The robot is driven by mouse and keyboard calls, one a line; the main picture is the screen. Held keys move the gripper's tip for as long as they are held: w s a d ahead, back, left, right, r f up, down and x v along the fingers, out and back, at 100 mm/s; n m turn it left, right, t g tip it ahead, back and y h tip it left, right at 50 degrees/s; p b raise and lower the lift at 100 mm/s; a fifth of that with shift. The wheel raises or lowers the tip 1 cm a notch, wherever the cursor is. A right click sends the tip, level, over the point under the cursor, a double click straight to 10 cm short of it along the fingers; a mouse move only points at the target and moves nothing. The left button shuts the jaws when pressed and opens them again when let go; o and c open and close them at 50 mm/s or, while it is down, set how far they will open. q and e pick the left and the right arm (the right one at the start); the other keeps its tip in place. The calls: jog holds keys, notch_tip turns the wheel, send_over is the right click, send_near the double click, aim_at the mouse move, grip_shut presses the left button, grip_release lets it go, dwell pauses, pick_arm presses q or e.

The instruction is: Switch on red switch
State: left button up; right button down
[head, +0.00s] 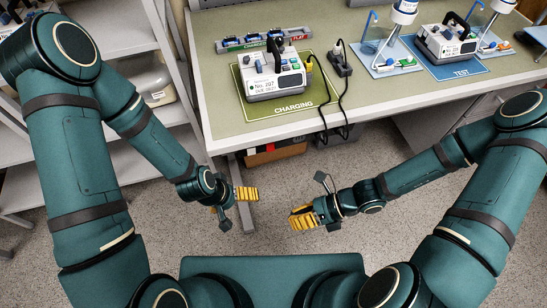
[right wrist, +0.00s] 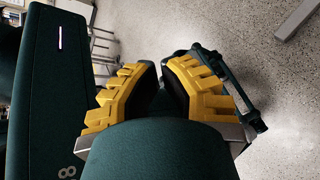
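No red switch can be made out clearly in either view. A dark power strip (head: 340,62) with a plug and black cables lies on the bench, right of the white infusion pump (head: 272,78) on the green CHARGING mat (head: 290,107). A red FLAT label shows on the rack (head: 264,41) behind that pump. My right gripper (head: 297,216) is in front of the bench over the floor, with a gap between its yellow fingers; the right wrist view shows them empty (right wrist: 160,75). My left gripper (head: 236,200) is also over the floor, its yellow fingers apart and empty.
A second pump (head: 446,44) stands on the blue TEST mat (head: 462,71) at the right. Blue trays with stands (head: 388,62) flank it. The bench's front edge (head: 400,111) lies between my grippers and the pumps. White shelves (head: 110,70) stand at the left.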

aim_at(270, 146)
jog(key=w+d+r+m+t+y+b, duration=0.1)
jog(key=w+d+m+t, duration=0.1)
jog(key=w+m+t, duration=0.3)
jog(key=w+d+r+m+t+y+b, duration=0.1)
jog(key=w+m+t, duration=0.4)
jog(key=m, duration=0.6)
jog(key=shift+d+r+m+y, duration=0.3)
jog(key=shift+d+r, duration=0.15)
jog(key=shift+r, duration=0.05)
jog(key=b+x, duration=0.1)
jog(key=x, duration=0.3)
jog(key=w+d+b+x, duration=0.1)
jog(key=x, duration=0.3)
jog(key=w+b+x, duration=0.1)
jog(key=x, duration=0.3)
jog(key=shift+w+a+f, duration=0.15)
jog(key=shift+w+f, duration=0.1)
